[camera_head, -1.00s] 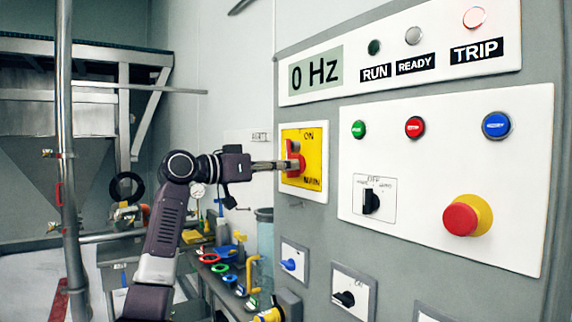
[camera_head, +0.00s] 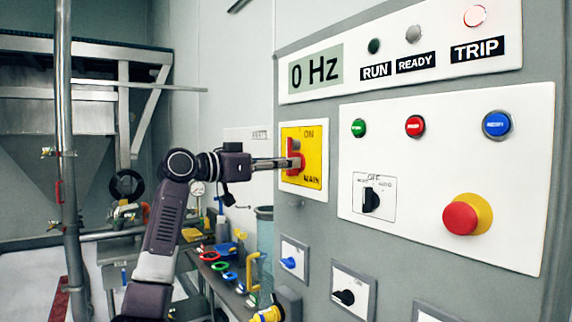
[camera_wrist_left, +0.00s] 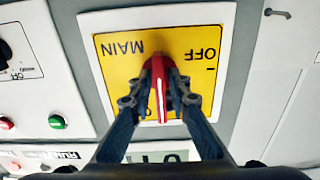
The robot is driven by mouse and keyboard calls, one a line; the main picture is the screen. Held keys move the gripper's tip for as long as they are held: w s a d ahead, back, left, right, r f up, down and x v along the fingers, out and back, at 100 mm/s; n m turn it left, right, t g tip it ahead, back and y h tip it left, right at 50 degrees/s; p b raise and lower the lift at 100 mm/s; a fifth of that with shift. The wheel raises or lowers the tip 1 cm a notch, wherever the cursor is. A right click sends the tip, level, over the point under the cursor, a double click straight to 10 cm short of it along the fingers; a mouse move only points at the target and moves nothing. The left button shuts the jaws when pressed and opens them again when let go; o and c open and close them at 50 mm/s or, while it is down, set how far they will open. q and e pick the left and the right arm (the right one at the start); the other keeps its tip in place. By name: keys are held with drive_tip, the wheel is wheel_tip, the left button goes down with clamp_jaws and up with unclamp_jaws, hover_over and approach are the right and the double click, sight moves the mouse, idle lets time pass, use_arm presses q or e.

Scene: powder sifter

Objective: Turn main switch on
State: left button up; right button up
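The main switch has a yellow plate (camera_head: 316,158) with a red handle (camera_head: 291,150), set in the grey panel. In the head view ON is at the plate's top and MAIN at its lower right. The left wrist view is upside down and shows the red handle (camera_wrist_left: 163,95), MAIN and OFF. My left gripper (camera_head: 290,163) is at the handle. In the wrist view its fingers (camera_wrist_left: 163,75) close in on both sides of the handle, which stands roughly upright relative to the panel. The ON label is hidden there. My right gripper is not in view.
The display (camera_head: 316,72) reads 0 Hz, and the TRIP lamp (camera_head: 475,16) looks lit pinkish. A selector (camera_head: 371,201) and a red emergency button (camera_head: 460,218) sit to the right. Small blue (camera_head: 289,263) and black (camera_head: 344,297) switches are below. A cluttered bench stands lower left.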

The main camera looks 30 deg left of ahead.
use_arm(q)
drive_tip(key=v, duration=1.2)
drive_tip(key=shift+f, duration=0.2)
